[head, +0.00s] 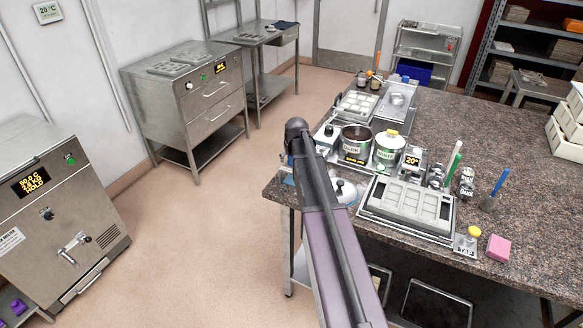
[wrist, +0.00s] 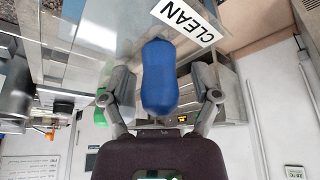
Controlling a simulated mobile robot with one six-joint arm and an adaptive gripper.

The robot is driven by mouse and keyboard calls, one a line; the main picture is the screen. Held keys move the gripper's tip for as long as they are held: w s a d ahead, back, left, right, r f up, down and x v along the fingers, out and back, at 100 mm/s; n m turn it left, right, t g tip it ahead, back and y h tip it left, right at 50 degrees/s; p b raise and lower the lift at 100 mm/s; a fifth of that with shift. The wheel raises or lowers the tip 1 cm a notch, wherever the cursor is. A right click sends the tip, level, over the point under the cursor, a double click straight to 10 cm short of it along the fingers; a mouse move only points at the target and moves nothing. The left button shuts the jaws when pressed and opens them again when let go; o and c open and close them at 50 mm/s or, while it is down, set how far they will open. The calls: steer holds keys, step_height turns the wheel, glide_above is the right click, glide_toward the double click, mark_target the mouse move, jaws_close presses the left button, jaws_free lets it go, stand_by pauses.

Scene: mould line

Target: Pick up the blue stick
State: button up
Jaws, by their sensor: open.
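In the wrist view a blue rounded, elongated thing (wrist: 172,75) shows between the fingers of my gripper (wrist: 164,80). I cannot tell whether it is the stick or another blue thing. My gripper is open, with gaps between both fingers and the blue thing. In the head view my arm hides the gripper near the counter's left edge, far from the standing stick.
A CLEAN label (wrist: 188,20) is close by in the wrist view. Floor left of the counter is clear.

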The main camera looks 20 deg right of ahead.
stand_by(0.5)
jaws_close()
